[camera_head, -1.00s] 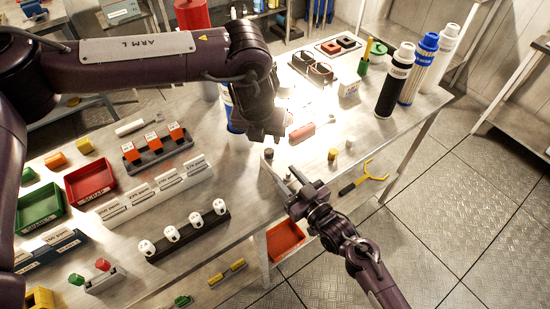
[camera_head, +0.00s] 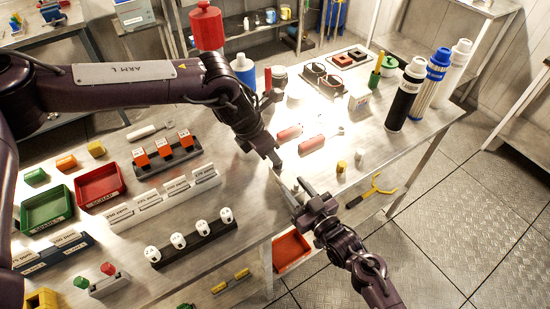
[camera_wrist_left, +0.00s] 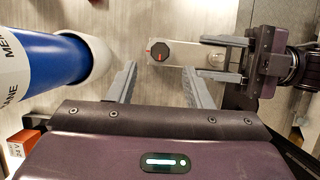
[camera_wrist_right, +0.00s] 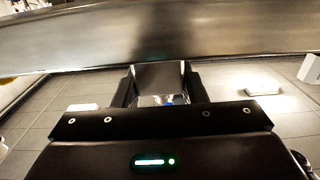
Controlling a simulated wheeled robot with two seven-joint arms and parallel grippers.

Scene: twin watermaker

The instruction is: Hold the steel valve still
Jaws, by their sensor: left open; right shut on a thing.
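The steel valve (camera_wrist_left: 183,52) is a pale metal block with a dark round knob (camera_wrist_left: 160,52) that has red marks. My right gripper (camera_wrist_left: 207,58) is shut on the end of the block away from the knob. In the head view, this right gripper (camera_head: 298,190) is at the table's front edge, and the valve is mostly hidden by my grippers. In the right wrist view, the block (camera_wrist_right: 158,76) sits between the fingers. My left gripper (camera_head: 276,160) is open and empty, pointing down close to the knob; its fingers (camera_wrist_left: 160,78) are spread below the knob in the left wrist view.
A blue cylinder with white ends (camera_wrist_left: 50,70) stands close to my left gripper. Red cartridges (camera_head: 290,133) lie behind the grippers, and small brass fittings (camera_head: 341,167) stand to the right. A rack with white knobs (camera_head: 190,243) is on the left front.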

